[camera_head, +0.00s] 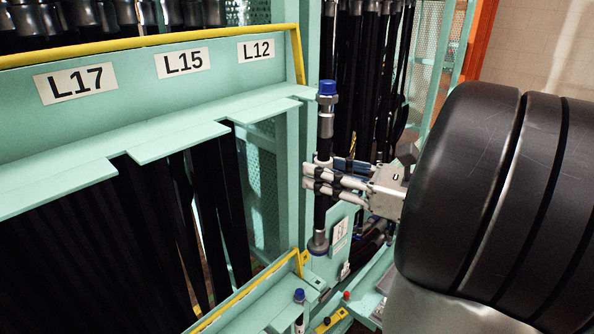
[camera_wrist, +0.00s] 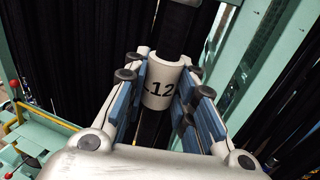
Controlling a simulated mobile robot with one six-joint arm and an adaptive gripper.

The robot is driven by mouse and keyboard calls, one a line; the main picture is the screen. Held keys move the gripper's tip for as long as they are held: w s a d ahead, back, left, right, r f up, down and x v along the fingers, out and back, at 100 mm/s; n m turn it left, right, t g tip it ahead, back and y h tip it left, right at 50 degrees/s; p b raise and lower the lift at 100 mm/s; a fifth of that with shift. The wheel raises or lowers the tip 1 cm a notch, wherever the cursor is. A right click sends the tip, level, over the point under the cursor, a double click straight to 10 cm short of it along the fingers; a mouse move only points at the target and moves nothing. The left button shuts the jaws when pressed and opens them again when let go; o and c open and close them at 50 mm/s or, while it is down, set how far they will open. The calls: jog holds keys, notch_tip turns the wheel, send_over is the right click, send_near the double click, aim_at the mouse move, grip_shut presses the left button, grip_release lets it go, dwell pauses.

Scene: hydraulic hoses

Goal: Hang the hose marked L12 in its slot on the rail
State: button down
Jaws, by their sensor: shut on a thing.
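My gripper (camera_head: 330,178) is shut on the black L12 hose (camera_head: 325,129), around its middle. The hose is upright, with a blue cap at its top end and a metal fitting at its lower end. In the wrist view, the white L12 sleeve (camera_wrist: 161,88) sits between the blue finger pads; its first character is partly hidden. The L12 label (camera_head: 256,50) is at the right end of the green rail (camera_head: 180,130). The hose is to the right of the rail's end, apart from the slots as far as I can tell.
Labels L17 (camera_head: 75,83) and L15 (camera_head: 183,63) are left of L12 on the rail. Several black hoses hang behind and below it. A green upright (camera_head: 308,150) stands between the rail and the held hose. A lower yellow-edged ledge (camera_head: 245,290) is in front.

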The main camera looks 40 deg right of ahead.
jog(key=w, duration=0.6)
jog(key=shift+w+a+f+b, duration=0.15)
jog(key=shift+w+a+b, duration=0.15)
jog(key=shift+w+b, duration=0.15)
dwell(0.5)
jog(key=c, duration=1.2)
grip_release()
jog(key=shift+c, duration=0.2)
jog(key=shift+s+f, duration=0.1)
jog(key=v, duration=1.2)
